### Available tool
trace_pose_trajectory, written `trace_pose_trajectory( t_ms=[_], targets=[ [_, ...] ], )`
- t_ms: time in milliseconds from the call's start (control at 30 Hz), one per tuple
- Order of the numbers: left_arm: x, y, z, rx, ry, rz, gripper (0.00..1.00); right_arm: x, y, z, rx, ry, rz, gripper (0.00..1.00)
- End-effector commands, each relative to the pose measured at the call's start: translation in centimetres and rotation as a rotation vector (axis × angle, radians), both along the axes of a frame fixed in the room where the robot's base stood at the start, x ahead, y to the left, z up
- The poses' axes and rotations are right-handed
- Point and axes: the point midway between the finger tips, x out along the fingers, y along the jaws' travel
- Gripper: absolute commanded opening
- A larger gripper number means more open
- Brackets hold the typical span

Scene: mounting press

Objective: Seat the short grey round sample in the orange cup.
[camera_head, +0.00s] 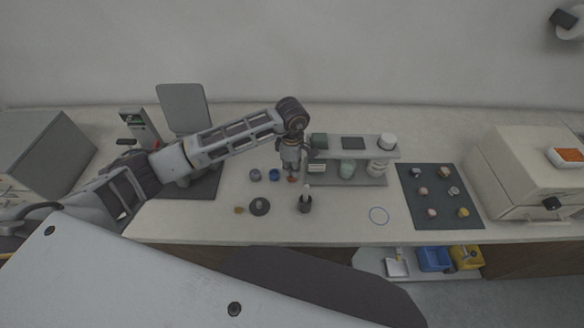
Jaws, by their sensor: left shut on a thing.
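My left gripper (292,168) reaches over the bench from the left and points down, just in front of the shelf's left end. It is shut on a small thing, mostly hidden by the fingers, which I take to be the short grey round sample. The orange cup (292,179) shows directly under the fingertips, at the right end of a short row with two bluish cups. Whether the held thing touches the cup cannot be made out. My right gripper is not in view.
Two bluish cups (274,174) stand close left of the gripper. A dark pot (305,204) with a light upright piece, a dark disc (260,206) and a small yellow block (238,210) are in front. A shelf (385,154) stands behind right. A dark mat (412,205) holds several samples.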

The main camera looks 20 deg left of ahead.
Motion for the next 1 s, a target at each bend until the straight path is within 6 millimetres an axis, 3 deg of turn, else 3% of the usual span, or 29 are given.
trace_pose_trajectory(
  t_ms=[1000],
  targets=[
    [0.02, -0.02, 0.06, -0.001, 0.0, 0.0, 0.0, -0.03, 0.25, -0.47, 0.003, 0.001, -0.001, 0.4]
  ],
)
